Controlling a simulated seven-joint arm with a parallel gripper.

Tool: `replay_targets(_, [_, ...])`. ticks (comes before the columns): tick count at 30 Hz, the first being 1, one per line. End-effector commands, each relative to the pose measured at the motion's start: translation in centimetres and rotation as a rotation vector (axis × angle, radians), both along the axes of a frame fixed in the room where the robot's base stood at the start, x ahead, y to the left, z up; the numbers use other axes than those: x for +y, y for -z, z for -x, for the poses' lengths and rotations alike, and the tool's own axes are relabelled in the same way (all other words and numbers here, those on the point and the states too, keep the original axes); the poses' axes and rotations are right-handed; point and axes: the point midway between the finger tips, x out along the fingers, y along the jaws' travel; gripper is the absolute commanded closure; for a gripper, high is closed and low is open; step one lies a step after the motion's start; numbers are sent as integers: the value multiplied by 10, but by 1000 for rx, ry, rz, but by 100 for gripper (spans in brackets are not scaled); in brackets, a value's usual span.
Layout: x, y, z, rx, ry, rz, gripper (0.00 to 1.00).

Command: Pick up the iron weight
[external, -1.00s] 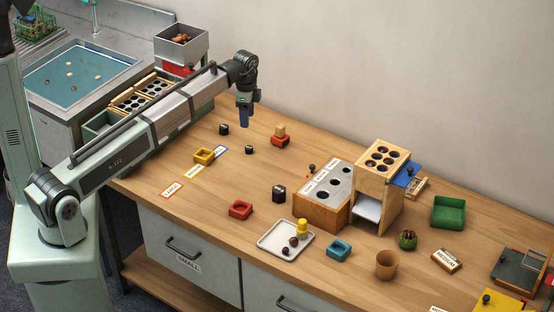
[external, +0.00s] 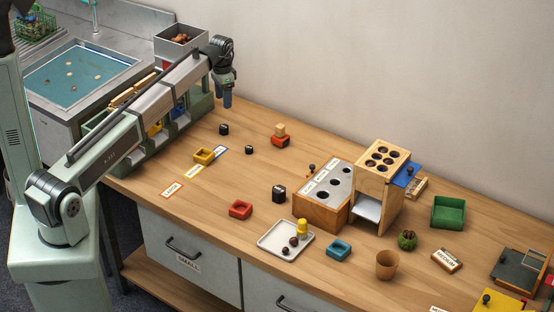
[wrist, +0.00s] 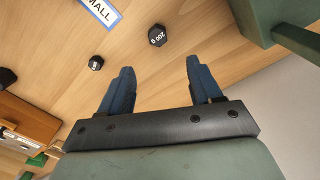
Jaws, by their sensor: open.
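Several dark weights stand on the wooden bench. A black six-sided weight (external: 224,129) is nearest my gripper (external: 227,104); in the wrist view this weight (wrist: 157,36) has a white label that seems to read 200 g. A smaller black weight (external: 249,149) stands to its right and also shows in the wrist view (wrist: 96,63). A larger black weight (external: 279,194) stands farther along the bench. My gripper, also in the wrist view (wrist: 160,72), is open and empty above the bench. The 200 g weight lies beyond its fingertips, not between them.
A green rack (external: 200,105) is close beside my gripper. A SMALL label (wrist: 98,12) lies on the bench. A grey bin (external: 181,42) stands behind the rack.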

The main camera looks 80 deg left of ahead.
Motion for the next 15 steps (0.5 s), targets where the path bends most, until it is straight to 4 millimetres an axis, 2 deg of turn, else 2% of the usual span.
replay_targets(7, [-1, 44, 0, 2, 3, 2, 36])
replay_targets(15, [-1, 69, 0, 1, 4, 0, 36])
